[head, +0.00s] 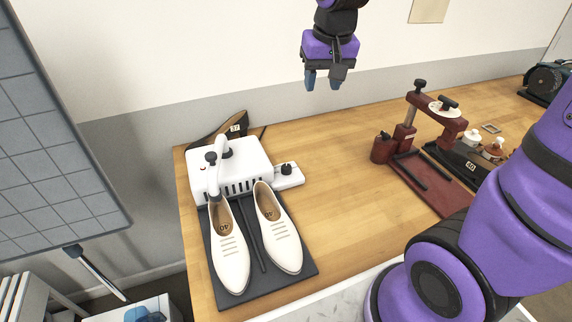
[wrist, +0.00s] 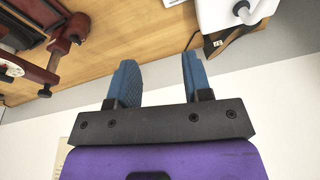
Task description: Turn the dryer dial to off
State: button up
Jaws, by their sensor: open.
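The white shoe dryer (head: 237,163) stands at the left end of the wooden bench, with a pair of white shoes in front of it. A black dial (head: 287,169) sits on a small white box at the dryer's right side. I cannot read its setting. My gripper (head: 324,80) is open and empty, raised above the back of the bench near the wall, apart from the dial. The blue fingertips (wrist: 158,78) show spread in the wrist view. Part of the dryer (wrist: 228,10) shows at the top right there; the dial is not clear.
White shoes (head: 230,248) rest on a dark mat (head: 262,282). A dark shoe tagged 37 (head: 222,131) lies behind the dryer. A dark red press (head: 436,180) and small bottles (head: 493,146) stand at right. The bench middle (head: 340,210) is clear. A grey grid panel (head: 55,140) is at left.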

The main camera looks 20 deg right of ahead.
jog(key=w+a+f+m+g, duration=0.1)
jog(key=w+a+f, duration=0.1)
jog(key=w+f, duration=0.6)
jog(key=m+g, duration=0.1)
jog(key=g, duration=0.1)
send_near(286, 166)
jog(key=shift+h, duration=0.3)
notch_tip(286, 166, down, 9)
jog(key=shift+s+f, duration=0.1)
jog(key=shift+f, duration=0.05)
jog(key=c, duration=0.6)
